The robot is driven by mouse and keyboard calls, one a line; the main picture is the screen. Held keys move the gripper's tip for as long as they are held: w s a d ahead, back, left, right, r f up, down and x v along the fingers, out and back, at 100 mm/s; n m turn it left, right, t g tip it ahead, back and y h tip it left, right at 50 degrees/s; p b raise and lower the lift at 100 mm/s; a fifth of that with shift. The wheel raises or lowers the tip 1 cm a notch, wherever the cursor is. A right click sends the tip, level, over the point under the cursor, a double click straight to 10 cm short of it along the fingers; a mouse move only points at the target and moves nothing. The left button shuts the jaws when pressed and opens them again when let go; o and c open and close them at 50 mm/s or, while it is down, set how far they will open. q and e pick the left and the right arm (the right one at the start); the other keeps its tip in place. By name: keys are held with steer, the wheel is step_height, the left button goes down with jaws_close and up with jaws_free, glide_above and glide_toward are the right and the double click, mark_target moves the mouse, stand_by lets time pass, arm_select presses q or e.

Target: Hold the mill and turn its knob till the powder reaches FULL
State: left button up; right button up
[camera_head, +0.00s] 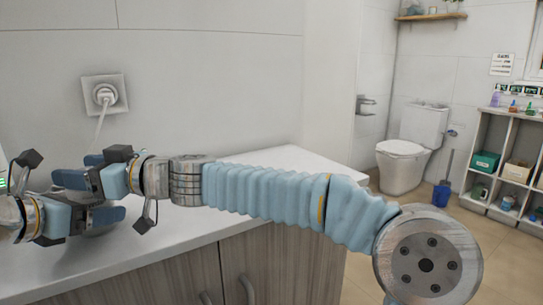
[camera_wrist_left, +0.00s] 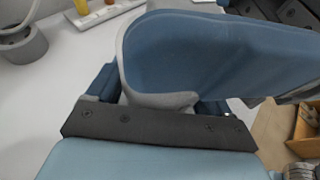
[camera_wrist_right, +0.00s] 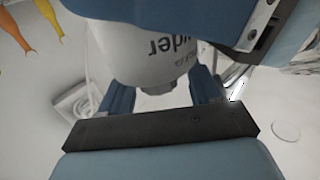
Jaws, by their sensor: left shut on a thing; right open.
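The mill (camera_wrist_right: 160,55) is a pale grey-white rounded body with dark lettering, upside down in the right wrist view; only part of the word for powder is readable. A short grey stub (camera_wrist_right: 156,88), probably its knob, shows at its lower end. My left gripper (camera_head: 108,214) is shut on the mill; in the left wrist view a grey rim (camera_wrist_left: 125,70) shows between its fingers. My right gripper (camera_wrist_right: 160,92) is open, its fingers on either side of the stub; contact cannot be told. In the head view both grippers overlap and mostly hide the mill. The powder level and FULL mark are hidden.
The white counter (camera_head: 275,160) is clear to the right, under my right arm. A wall socket (camera_head: 105,93) with a plugged cable is behind the grippers. The left wrist view shows a white tray (camera_wrist_left: 108,14) with small containers and a grey round holder (camera_wrist_left: 25,45).

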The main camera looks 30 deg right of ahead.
steer(key=shift+m+t+h, duration=0.5)
steer(key=shift+h, duration=0.1)
steer(key=shift+s+d+f+h, duration=0.1)
steer(key=shift+s+d+h, duration=0.1)
steer(key=shift+h, duration=0.1)
steer(key=v, duration=1.2)
steer(key=w+d+m+h, duration=0.1)
steer(key=d, duration=0.3)
steer(key=w+d+f+m+t+h, duration=0.1)
steer(key=w+d+h, duration=0.1)
steer(key=d, duration=0.2)
steer(key=w+d+f+m+t+h, duration=0.1)
steer(key=w+d+m, duration=0.1)
steer(key=d, duration=0.2)
steer(key=shift+w+d+h, duration=0.1)
steer(key=shift+d+h, duration=0.15)
steer(key=shift+h, duration=0.05)
steer(key=d+m+h, duration=0.1)
steer(key=d+h, duration=0.1)
steer(key=d, duration=0.3)
steer(key=w+d+f+m+h, duration=0.1)
steer(key=d+m+h, duration=0.1)
steer(key=d, duration=0.3)
steer(key=d+m+h, duration=0.1)
steer(key=d+h, duration=0.1)
steer(key=d, duration=0.3)
steer(key=shift+w+d+f+m+t, duration=0.15)
steer(key=shift+d+f+m+t, duration=0.15)
steer(key=shift+d+f, duration=0.1)
